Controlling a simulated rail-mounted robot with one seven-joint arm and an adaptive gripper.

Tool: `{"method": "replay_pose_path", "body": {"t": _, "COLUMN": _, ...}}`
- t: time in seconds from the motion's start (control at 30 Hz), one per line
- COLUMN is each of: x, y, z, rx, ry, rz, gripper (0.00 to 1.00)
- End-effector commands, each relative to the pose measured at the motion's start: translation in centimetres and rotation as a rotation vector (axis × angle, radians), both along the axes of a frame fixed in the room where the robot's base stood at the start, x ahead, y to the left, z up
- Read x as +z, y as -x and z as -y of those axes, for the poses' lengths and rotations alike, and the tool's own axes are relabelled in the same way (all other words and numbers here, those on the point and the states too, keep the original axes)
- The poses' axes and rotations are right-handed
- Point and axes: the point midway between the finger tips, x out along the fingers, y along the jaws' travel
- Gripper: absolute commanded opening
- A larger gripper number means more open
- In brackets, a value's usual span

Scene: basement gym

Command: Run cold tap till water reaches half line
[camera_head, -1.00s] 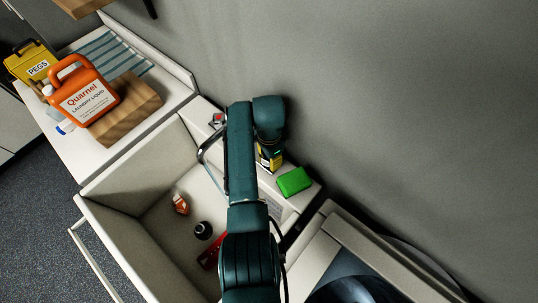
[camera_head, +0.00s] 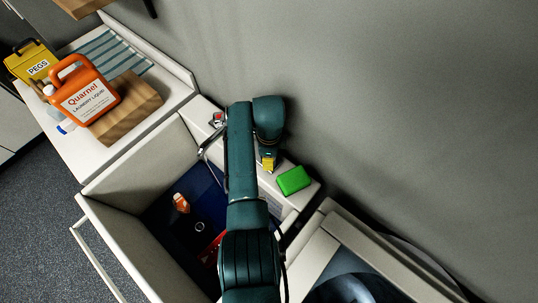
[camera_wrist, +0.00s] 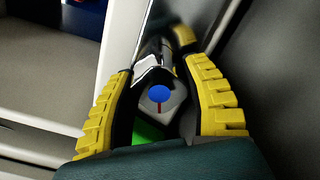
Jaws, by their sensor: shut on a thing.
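The white sink basin (camera_head: 130,165) has dark blue water (camera_head: 178,222) spread across its bottom, with its walls bare above. I cannot make out a half line. The chrome spout (camera_head: 208,146) curves over the basin, partly behind my arm. A tap with a red mark (camera_head: 217,119) stands at the back left of the ledge. My gripper (camera_head: 267,163) points down at the right of the spout. In the wrist view its yellow-padded fingers (camera_wrist: 160,78) are closed around the cold tap, a grey knob with a blue disc (camera_wrist: 159,94). The stream from the spout is hidden.
A green block (camera_head: 294,181) sits on the ledge right of my gripper. An orange item (camera_head: 181,203), a dark round item (camera_head: 199,227) and a red item (camera_head: 212,246) are in the basin. An orange laundry jug (camera_head: 88,97) stands on the left counter.

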Motion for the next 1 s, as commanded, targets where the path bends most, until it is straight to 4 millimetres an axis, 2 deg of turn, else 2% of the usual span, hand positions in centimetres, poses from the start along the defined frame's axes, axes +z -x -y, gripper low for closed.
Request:
{"method": "replay_pose_path", "body": {"t": 0.43, "x": -0.2, "y": 0.1, "z": 0.0, "rx": -0.009, "ry": 0.001, "rz": -0.002, "gripper": 0.14}}
{"method": "replay_pose_path", "body": {"t": 0.47, "x": -0.2, "y": 0.1, "z": 0.0, "rx": -0.009, "ry": 0.001, "rz": -0.002, "gripper": 0.56}}
{"method": "replay_pose_path", "body": {"t": 0.57, "x": -0.2, "y": 0.1, "z": 0.0, "rx": -0.009, "ry": 0.000, "rz": -0.002, "gripper": 0.75}}
{"method": "replay_pose_path", "body": {"t": 0.6, "x": -0.2, "y": 0.1, "z": 0.0, "rx": -0.008, "ry": 0.000, "rz": -0.002, "gripper": 0.79}}
{"method": "replay_pose_path", "body": {"t": 0.87, "x": 0.0, "y": 0.0, "z": 0.0, "rx": -0.008, "ry": 0.000, "rz": 0.000, "gripper": 0.79}}
{"method": "replay_pose_path", "body": {"t": 1.0, "x": 1.3, "y": -0.1, "z": 0.0, "rx": -0.008, "ry": -0.001, "rz": 0.004, "gripper": 0.79}}
